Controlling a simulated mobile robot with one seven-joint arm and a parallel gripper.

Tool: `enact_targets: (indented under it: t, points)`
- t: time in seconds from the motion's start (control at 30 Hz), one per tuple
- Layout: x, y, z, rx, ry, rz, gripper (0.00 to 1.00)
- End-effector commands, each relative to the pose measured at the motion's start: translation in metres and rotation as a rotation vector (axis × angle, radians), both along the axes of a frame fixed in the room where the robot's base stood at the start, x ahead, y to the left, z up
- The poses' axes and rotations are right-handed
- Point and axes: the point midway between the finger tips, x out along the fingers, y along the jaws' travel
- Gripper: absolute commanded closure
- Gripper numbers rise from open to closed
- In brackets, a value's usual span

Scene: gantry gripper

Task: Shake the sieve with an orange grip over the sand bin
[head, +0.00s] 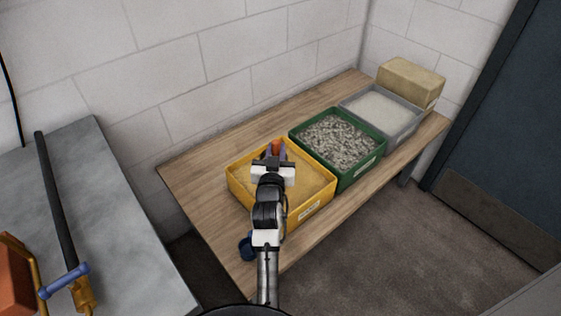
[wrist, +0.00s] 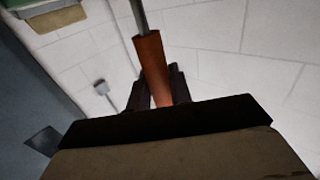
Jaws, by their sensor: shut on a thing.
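The sieve's orange grip (wrist: 152,68) is between the dark fingers of my gripper (wrist: 160,88) in the wrist view, with a thin grey rod (wrist: 140,18) running up from it out of the picture. My gripper is shut on this grip. In the head view my gripper (head: 274,162) appears over the yellow sand bin (head: 308,211), and a bit of the orange grip (head: 278,147) shows just past it. The sieve's mesh end is not clearly seen in either view. The sand bin holds flat tan sand and stands on the wooden table.
A green bin of grey gravel (head: 344,183) stands beside the sand bin, then a grey bin of pale grains (head: 401,139) and a beige block (head: 411,84). A small dark blue object (head: 247,247) is near the front edge. A block wall runs behind; a grey bench (head: 100,190) is left.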

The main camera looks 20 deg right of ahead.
Motion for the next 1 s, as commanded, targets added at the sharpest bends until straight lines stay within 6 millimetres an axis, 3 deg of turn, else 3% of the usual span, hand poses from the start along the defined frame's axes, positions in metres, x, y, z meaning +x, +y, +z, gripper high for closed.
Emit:
enact_targets:
  t: [0.1, 0.37, 0.7, 1.0]
  points:
    - [0.0, 0.008, 0.0, -0.001, -0.003, 0.0, 0.97]
    - [0.0, 0.007, 0.001, 0.0, -0.002, -0.002, 0.97]
    - [0.0, -0.042, 0.004, 0.002, -0.001, -0.002, 0.97]
    - [0.0, -0.052, 0.0, 0.0, -0.003, -0.001, 0.97]
